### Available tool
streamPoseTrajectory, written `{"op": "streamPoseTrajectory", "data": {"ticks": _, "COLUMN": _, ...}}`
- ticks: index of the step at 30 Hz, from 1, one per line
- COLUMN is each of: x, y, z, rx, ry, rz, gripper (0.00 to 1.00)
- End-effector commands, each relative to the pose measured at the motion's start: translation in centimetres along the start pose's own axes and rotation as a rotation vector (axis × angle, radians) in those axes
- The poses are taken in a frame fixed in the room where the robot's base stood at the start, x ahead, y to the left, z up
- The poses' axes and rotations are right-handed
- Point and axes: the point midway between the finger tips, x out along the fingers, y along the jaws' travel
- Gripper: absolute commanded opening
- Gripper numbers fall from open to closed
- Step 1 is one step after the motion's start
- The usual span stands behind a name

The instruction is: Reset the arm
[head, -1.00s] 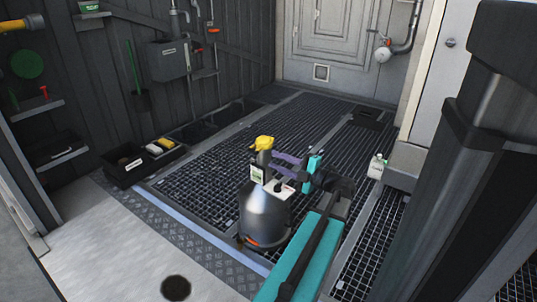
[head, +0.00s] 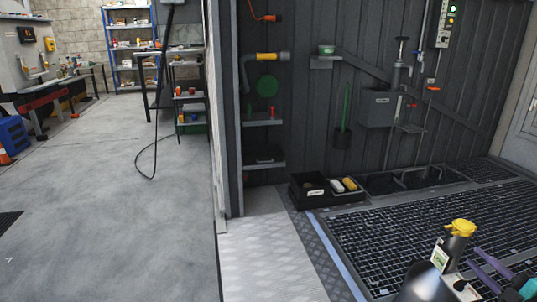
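My gripper (head: 472,257) is at the bottom right of the head view, cut off by the frame edge. Its two purple fingers are apart, with no object visible between them. They point left, close beside the neck of a silver canister (head: 428,284) with a yellow top (head: 461,228) and a white-green label. I cannot tell whether the fingers touch it. The canister's lower part is out of frame. Only a little of my teal arm shows; the rest is out of view.
Metal grating (head: 400,232) covers the bay floor. A black tray (head: 312,195) with sponges stands by the dark panel wall (head: 300,100). Shelves and a grey box (head: 378,108) hang there. To the left, the concrete floor (head: 120,220) is mostly clear, with a hanging black cable (head: 140,160).

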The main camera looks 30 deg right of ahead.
Motion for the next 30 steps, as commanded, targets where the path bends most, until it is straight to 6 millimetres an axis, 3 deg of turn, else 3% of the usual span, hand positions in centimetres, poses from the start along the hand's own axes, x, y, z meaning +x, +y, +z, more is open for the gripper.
{"op": "streamPoseTrajectory", "data": {"ticks": 5, "x": 2.8, "y": 0.8, "z": -1.7, "rx": 0.003, "ry": 0.046, "rz": -0.013, "gripper": 0.27}}
{"op": "streamPoseTrajectory", "data": {"ticks": 14, "x": 10.8, "y": 0.6, "z": -7.3, "rx": 0.04, "ry": 0.184, "rz": -0.058, "gripper": 0.27}}
{"op": "streamPoseTrajectory", "data": {"ticks": 21, "x": 16.7, "y": -0.5, "z": -13.0, "rx": 0.077, "ry": 0.299, "rz": -0.102, "gripper": 0.27}}
{"op": "streamPoseTrajectory", "data": {"ticks": 30, "x": 22.8, "y": -2.7, "z": -21.1, "rx": 0.12, "ry": 0.44, "rz": -0.183, "gripper": 0.27}}
